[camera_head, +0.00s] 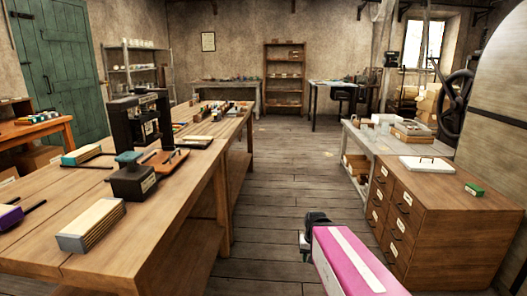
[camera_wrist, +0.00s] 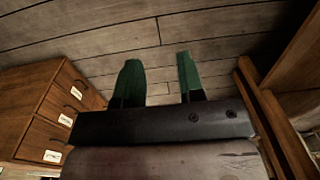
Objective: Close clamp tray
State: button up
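My gripper (camera_wrist: 159,62) is open and empty in the wrist view, its two green fingers well apart over the bare plank floor. In the head view the dark end of my arm (camera_head: 318,222) is low over the aisle, away from both tables. On the left workbench (camera_head: 150,240) stands a black press-like frame (camera_head: 150,128) with a pale label. A brown tray-like piece (camera_head: 166,158) lies at its foot on the right; this may be the clamp tray, but I cannot tell for certain or see how far out it sits.
On the bench are a dark labelled block (camera_head: 133,182), a long pale-topped block (camera_head: 91,225) and a teal-topped block (camera_head: 81,154). A wooden drawer cabinet (camera_head: 440,215) stands at right with a white board (camera_head: 427,164) on top. The plank floor (camera_head: 290,175) between is clear.

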jog(key=shift+s+d+f+n, duration=0.15)
jog(key=shift+s+d+n, duration=0.15)
jog(key=shift+d, duration=0.2)
grip_shut()
jog(key=w+a+r+y, duration=0.2)
jog(key=w+a+r, duration=0.3)
jog(key=w+a, duration=0.4)
jog(key=y, duration=1)
send_near(177, 164)
jog(key=f, duration=0.1)
jog(key=a+f, duration=0.1)
jog(key=f, duration=0.1)
jog(key=shift+s+a+m+t, duration=0.3)
jog(key=shift+a+m, duration=0.1)
jog(key=a, duration=0.3)
jog(key=shift+w+a+f, duration=0.15)
jog(key=shift+a, duration=0.6)
